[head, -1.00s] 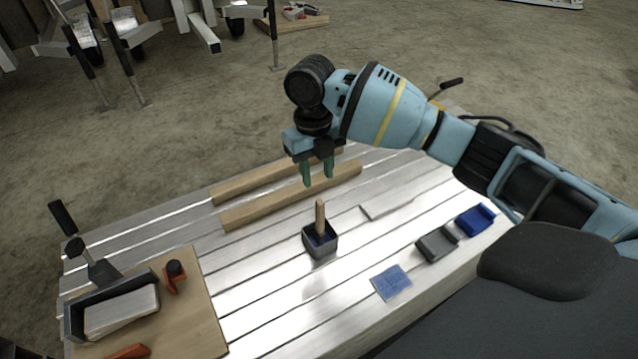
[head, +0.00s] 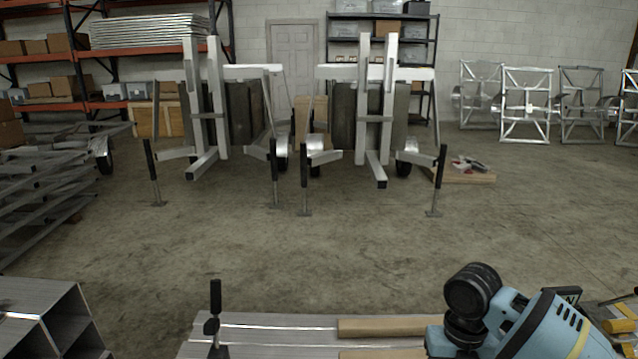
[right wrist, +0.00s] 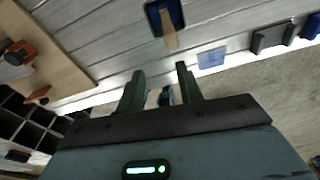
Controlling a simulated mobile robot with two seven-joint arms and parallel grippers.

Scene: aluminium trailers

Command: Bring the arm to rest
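My right arm reaches in at the lower right of the head view, over the far end of the slatted metal table (head: 270,335); its fingers are cut off by the lower edge. In the right wrist view my right gripper (right wrist: 158,80) is open, with its two green fingers apart and nothing between them. Ahead of the fingers is a dark square cup (right wrist: 178,14) with a wooden handle (right wrist: 169,38) standing in it, apart from the gripper. My left gripper is in neither view.
In the wrist view, a blue pad (right wrist: 211,58), a grey block (right wrist: 272,38) and a blue block (right wrist: 310,28) lie right of the cup. A wooden board (right wrist: 62,68) with orange-handled tools lies left.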

